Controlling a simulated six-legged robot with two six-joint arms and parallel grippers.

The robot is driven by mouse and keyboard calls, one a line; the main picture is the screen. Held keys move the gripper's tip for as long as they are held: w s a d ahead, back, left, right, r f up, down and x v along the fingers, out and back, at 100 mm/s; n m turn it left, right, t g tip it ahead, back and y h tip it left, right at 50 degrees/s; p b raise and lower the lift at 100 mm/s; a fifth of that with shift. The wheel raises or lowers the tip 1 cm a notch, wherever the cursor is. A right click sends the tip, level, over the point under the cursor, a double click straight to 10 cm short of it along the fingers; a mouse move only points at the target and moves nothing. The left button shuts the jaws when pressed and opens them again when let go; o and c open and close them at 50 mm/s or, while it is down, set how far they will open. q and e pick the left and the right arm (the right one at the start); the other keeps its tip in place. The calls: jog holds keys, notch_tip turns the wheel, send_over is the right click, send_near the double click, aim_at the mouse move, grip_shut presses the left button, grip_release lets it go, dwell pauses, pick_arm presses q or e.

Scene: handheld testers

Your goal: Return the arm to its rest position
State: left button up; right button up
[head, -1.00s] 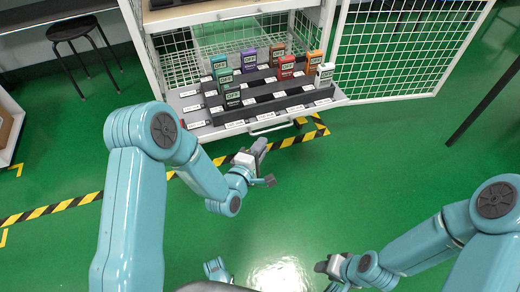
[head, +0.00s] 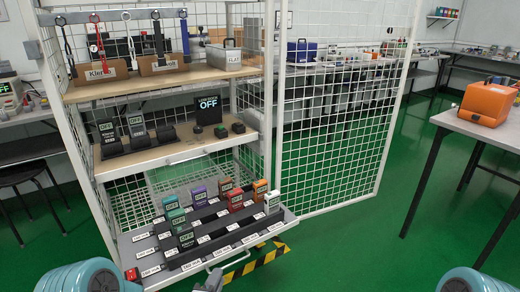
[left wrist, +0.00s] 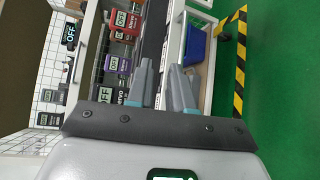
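My left arm (head: 80,278) shows at the bottom left of the head view. The dark tip of my left gripper (head: 210,281) shows at the bottom edge, in front of the pulled-out shelf. In the left wrist view, the two fingers of my left gripper (left wrist: 163,80) stand apart with a gap and nothing held between them. Part of my right arm (head: 465,281) shows at the bottom right of the head view; its gripper is out of view.
A white mesh cabinet holds several testers on its pulled-out tray (head: 215,258). Its mesh door (head: 345,125) stands open to the right. An orange case (head: 487,103) sits on a table at right. Green floor is clear between the door and that table.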

pick_arm(q)
jog(key=s+a+r+m+g+p, duration=0.1)
jog(key=s+r+g+p, duration=0.25)
jog(key=r+p, duration=0.6)
jog(key=s+a+r+m+g+p, duration=0.15)
jog(key=s+r+p, duration=0.35)
jog(key=p, duration=0.7)
jog(key=s+d+m+g+p, duration=0.2)
jog(key=s+m+g, duration=0.3)
jog(key=s, duration=0.5)
jog(key=s+d+m+g+h+p, duration=0.1)
jog(key=s+m+g+p, duration=0.3)
jog(key=s+m, duration=0.4)
jog(key=shift+s+d+r+g, duration=0.15)
jog(key=shift+s+d+g, duration=0.2)
jog(key=shift+s+g, duration=0.55)
pick_arm(e)
notch_tip(320, 180, up, 30)
jog(key=s+a+g, duration=0.1)
jog(key=s, duration=0.1)
jog(key=shift+s+a+r+n, duration=0.2)
jog(key=shift+r+n, duration=0.05)
jog(key=shift+n, duration=0.05)
jog(key=shift+w, duration=0.1)
pick_arm(q)
jog(key=shift+a, duration=0.15)
pick_arm(e)
jog(key=shift+a, duration=0.15)
